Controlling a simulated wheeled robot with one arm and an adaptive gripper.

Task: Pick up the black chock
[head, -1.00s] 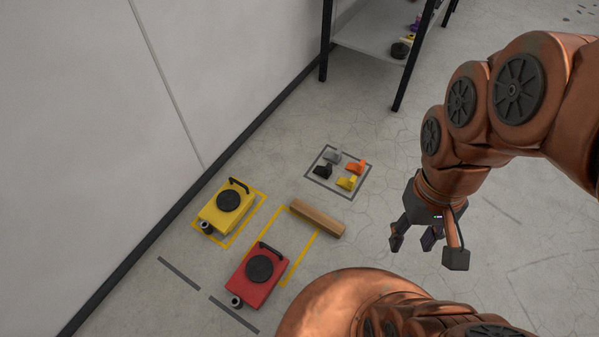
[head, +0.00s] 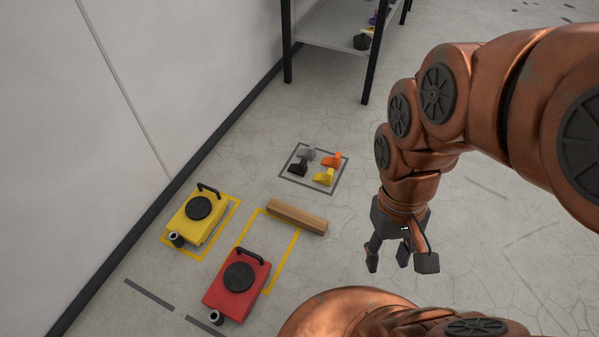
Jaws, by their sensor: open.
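The black chock (head: 298,169) lies on the floor inside a dark square outline, at its left corner. A grey chock (head: 307,153), an orange chock (head: 331,159) and a yellow chock (head: 324,177) lie close beside it in the same outline. My gripper (head: 401,262) is open and empty, its fingers pointing down. In the picture it is to the right of and below the chocks, well apart from them.
A wooden beam (head: 297,217) lies below the chocks. A yellow skate (head: 196,217) and a red skate (head: 237,283) sit on the floor at left, by yellow markings. A wall (head: 60,130) runs along the left. A shelf rack (head: 335,35) stands at the back.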

